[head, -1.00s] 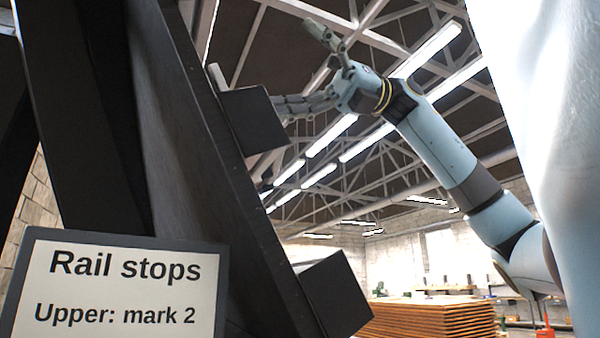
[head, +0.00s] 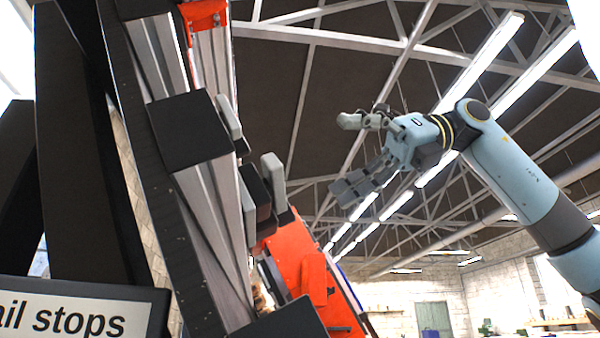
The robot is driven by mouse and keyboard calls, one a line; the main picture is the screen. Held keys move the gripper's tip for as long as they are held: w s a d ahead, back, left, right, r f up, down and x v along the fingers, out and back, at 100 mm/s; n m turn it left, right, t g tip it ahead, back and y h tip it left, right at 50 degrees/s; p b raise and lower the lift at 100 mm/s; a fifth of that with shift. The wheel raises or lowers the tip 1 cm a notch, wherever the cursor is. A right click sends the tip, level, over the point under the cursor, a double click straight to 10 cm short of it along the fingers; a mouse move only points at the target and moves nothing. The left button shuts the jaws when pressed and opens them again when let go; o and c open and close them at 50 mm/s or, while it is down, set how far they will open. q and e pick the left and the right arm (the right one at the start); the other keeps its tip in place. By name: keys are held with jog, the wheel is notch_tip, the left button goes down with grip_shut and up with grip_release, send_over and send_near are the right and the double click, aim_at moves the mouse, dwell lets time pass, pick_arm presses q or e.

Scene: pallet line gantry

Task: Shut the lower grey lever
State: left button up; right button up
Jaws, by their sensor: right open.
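A light grey lever-like tab (head: 230,118) stands beside the upper black block on the upright rail. Lower down, another light grey tab (head: 273,174) sticks up from dark parts above an orange carriage (head: 312,268). I cannot tell for certain which of these is the lower grey lever, or how far each is swung. My right gripper (head: 346,156) is open and empty, with its fingers spread toward the rail. It appears to the right of the lower tab, apart from it in the picture. My left gripper is not in view.
A silver rail (head: 214,205) carries an upper black block (head: 190,130) and a lower black block (head: 290,322). Dark beams (head: 80,160) stand at the left. A "Rail stops" sign (head: 70,318), partly cut off, is at bottom left. An orange part (head: 203,15) sits at the top.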

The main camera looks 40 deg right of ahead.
aim_at(275, 185)
jog(key=p+x, duration=0.3)
jog(key=x, duration=0.5)
jog(key=shift+a, duration=0.15)
jog(key=c, duration=1.2)
